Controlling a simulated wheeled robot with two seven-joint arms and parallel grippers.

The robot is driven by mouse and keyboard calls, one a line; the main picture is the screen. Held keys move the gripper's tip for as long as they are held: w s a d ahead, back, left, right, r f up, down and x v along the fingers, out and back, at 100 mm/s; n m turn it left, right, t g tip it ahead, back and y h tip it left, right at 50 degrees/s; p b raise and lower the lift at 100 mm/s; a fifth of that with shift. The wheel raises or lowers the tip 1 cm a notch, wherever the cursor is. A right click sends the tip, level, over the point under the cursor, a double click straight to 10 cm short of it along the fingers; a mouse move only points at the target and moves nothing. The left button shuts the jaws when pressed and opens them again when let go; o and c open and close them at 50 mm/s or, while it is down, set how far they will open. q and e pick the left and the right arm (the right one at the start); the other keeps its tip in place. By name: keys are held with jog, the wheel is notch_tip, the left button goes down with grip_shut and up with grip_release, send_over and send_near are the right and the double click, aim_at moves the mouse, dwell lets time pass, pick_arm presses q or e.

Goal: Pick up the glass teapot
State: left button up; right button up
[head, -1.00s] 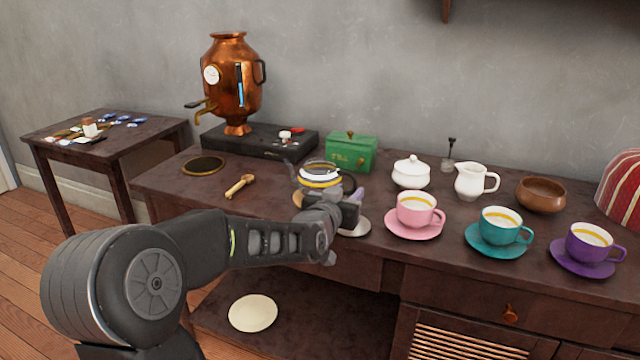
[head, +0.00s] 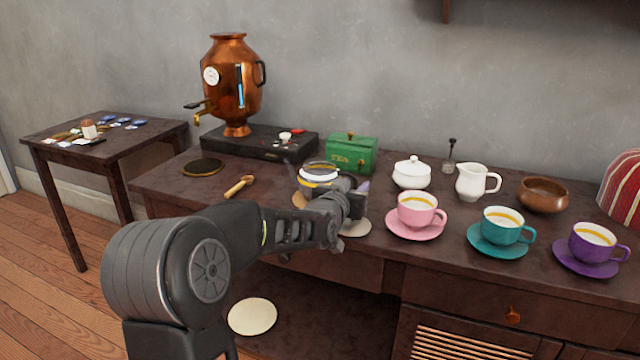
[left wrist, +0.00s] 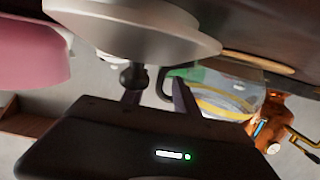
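The glass teapot (head: 317,176), with a yellow and white band, stands on the dark table left of the cups, partly hidden by my left arm. It also shows in the left wrist view (left wrist: 228,92), where the picture is upside down. My left gripper (head: 348,200) is low beside the teapot on its right. In the left wrist view, the gripper's two fingers (left wrist: 157,92) are apart, with the teapot's dark handle (left wrist: 168,80) showing between or just beyond them. I cannot tell whether they touch it. My right gripper is not in view.
A pale disc (head: 355,227) lies close by the gripper. A green box (head: 350,154) and a white sugar bowl (head: 411,174) stand behind. A pink cup (head: 417,208) is to the right. A wooden scoop (head: 239,187) lies left; a copper samovar (head: 229,85) stands behind left.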

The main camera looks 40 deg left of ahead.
pick_arm(q)
jog(key=shift+c, duration=0.4)
grip_shut()
dwell(1.0)
